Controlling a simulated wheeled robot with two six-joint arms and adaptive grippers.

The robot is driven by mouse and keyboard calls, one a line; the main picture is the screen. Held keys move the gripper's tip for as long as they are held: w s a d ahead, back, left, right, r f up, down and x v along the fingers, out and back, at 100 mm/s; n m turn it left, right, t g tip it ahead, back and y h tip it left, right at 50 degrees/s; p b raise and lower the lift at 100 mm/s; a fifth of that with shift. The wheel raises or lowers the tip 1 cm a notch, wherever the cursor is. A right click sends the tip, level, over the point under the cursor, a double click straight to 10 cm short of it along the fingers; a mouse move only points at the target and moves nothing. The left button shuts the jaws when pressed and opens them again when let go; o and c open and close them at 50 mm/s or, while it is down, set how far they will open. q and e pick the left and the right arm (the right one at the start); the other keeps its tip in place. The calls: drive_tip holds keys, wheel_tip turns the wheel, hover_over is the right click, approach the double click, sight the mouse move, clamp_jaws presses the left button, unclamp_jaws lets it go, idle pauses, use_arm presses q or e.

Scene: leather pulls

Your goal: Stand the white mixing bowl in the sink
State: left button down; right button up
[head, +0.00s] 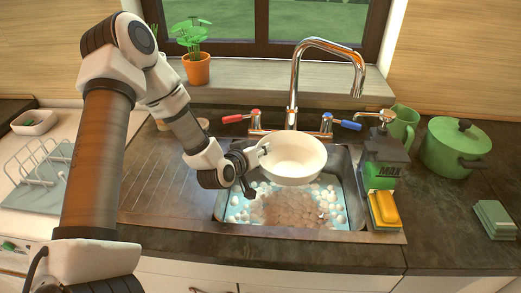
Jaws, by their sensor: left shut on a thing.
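The white mixing bowl (296,169) is upright, over the back part of the sink (225,204). My left gripper (264,150) is shut on the bowl's left rim. The bowl hides the back of the basin; I cannot tell how far its base is above the sink's contents. The front of the sink holds pale round lumps and bluish water or foam. My right gripper is not in view.
The chrome tap (294,90) rises behind the bowl, with a red handle (241,117) and a blue handle (342,122). A soap bottle (382,165) and a yellow sponge (384,208) stand at the sink's right edge. A green pot (455,148) is farther right.

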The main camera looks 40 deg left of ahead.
use_arm(q)
drive_tip(key=shift+f, duration=0.35)
drive_tip(key=c, duration=1)
unclamp_jaws()
drive_tip(key=shift+r, duration=0.1)
drive_tip(key=shift+s+r, duration=0.15)
drive_tip(key=shift+r, duration=0.25)
drive_tip(key=p+v, duration=0.7)
drive_tip(key=v, duration=0.4)
drive_tip(key=shift+s+r, duration=0.15)
drive_tip(key=shift+s, duration=0.2)
drive_tip(key=shift+d+p, duration=0.1)
drive_tip(key=shift+p, duration=0.2)
